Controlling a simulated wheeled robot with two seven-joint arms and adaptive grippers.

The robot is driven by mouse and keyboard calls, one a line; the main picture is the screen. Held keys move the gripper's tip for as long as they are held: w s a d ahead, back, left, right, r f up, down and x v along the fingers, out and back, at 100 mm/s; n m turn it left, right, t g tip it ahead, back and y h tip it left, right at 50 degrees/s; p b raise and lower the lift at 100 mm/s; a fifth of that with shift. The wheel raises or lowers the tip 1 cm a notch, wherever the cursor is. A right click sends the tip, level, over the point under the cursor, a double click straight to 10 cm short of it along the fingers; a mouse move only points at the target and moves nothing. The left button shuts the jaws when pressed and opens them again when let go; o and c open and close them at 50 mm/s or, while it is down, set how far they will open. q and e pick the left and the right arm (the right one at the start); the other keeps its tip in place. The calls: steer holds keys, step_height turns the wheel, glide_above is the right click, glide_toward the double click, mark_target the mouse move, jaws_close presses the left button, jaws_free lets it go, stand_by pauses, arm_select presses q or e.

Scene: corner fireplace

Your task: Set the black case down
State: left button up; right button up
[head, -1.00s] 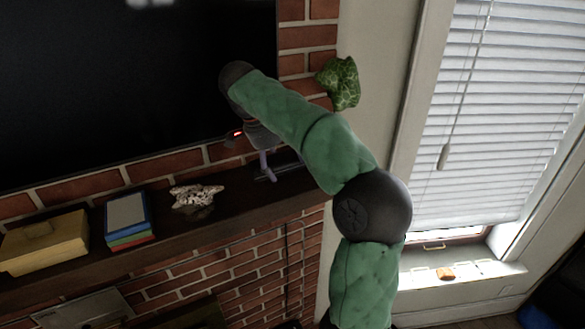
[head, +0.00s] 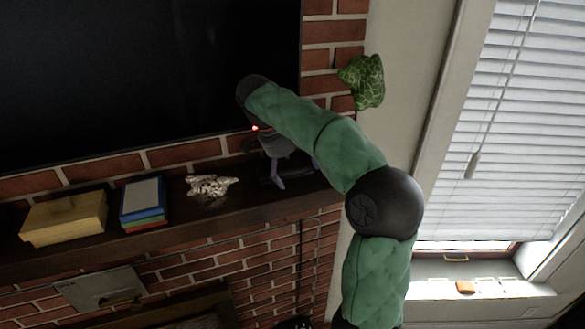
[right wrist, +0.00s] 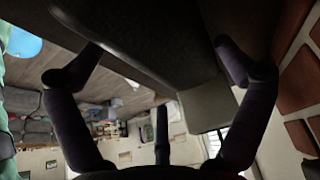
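In the right wrist view a black case (right wrist: 150,35) shows as a dark slab between the spread fingers of my right gripper (right wrist: 160,48). The fingertips appear to rest against its two sides, so the gripper looks shut on it. In the head view my right gripper (head: 277,172) is low over the right end of the dark mantel (head: 240,210), and the case is mostly hidden by the gripper and arm. I cannot tell whether its underside touches the mantel. My left gripper is not in view.
On the mantel, left of the gripper, are a pale sculpture (head: 212,185), a stack of books (head: 143,200) and a yellow box (head: 63,219). A black screen (head: 140,75) hangs behind. A green patterned object (head: 362,80) is by the wall, left of the window blinds (head: 520,120).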

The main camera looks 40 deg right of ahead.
mark_target(283, 170)
steer(key=shift+s+d, duration=0.2)
steer(key=shift+s, duration=0.05)
steer(key=shift+w+a+r, duration=0.3)
steer(key=shift+w+a, duration=0.15)
steer(key=shift+w, duration=0.05)
steer(key=v, duration=0.5)
steer(key=shift+s+r, duration=0.2)
steer(key=shift+r, duration=0.1)
steer(key=shift+w+a+r, duration=0.2)
steer(key=shift+a+r, duration=0.05)
steer(key=shift+r, duration=0.3)
steer(key=shift+s, duration=0.15)
